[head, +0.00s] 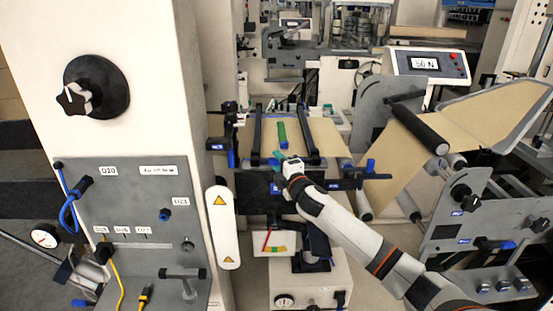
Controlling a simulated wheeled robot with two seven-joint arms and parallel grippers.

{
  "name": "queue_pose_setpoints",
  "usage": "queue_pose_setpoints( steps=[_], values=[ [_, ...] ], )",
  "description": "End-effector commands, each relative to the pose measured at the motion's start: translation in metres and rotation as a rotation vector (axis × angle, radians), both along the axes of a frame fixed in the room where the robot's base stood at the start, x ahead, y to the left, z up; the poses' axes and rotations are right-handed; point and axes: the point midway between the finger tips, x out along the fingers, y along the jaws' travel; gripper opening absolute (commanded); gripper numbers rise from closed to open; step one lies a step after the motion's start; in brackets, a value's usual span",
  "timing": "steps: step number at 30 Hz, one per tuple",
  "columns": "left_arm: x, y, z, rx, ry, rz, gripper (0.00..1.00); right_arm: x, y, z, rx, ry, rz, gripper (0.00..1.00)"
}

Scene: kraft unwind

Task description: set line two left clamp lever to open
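My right arm reaches in from the lower right. Its gripper (281,158) is over the front part of the brown-topped splice table (320,134), between two long black bars. The fingers are small and partly hidden by the wrist, so their opening and any contact are unclear. The left black bar (257,132) and right black bar (304,134) run front to back along the table. Black parts with blue pieces (219,146) stand at its left edge. No line-two label is legible, so I cannot tell which part is the left clamp lever or its setting. My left gripper is out of view.
A white pillar with a black knob (96,86) and a grey panel (130,215) fills the left. A roller with brown web (460,125) and a grey side plate (480,215) stand right. A display box (425,63) is behind. A green strip (282,134) lies on the table.

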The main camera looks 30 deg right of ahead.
Motion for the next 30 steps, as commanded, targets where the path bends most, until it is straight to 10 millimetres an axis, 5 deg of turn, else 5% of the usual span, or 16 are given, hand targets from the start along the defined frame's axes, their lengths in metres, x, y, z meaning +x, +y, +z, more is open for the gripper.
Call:
queue_pose_setpoints(
  steps=[6,16,23,30],
  values=[
    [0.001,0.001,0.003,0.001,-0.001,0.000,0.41,0.017,-0.002,0.000,0.001,0.001,0.000,0.40],
    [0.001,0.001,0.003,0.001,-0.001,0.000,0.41,0.019,-0.002,-0.001,0.000,0.001,0.001,0.40],
    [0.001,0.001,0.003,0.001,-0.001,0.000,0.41,0.019,-0.003,-0.001,0.000,0.001,0.001,0.02],
    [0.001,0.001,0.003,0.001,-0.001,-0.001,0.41,0.019,-0.002,-0.001,-0.001,0.002,0.001,0.00]
  ],
)
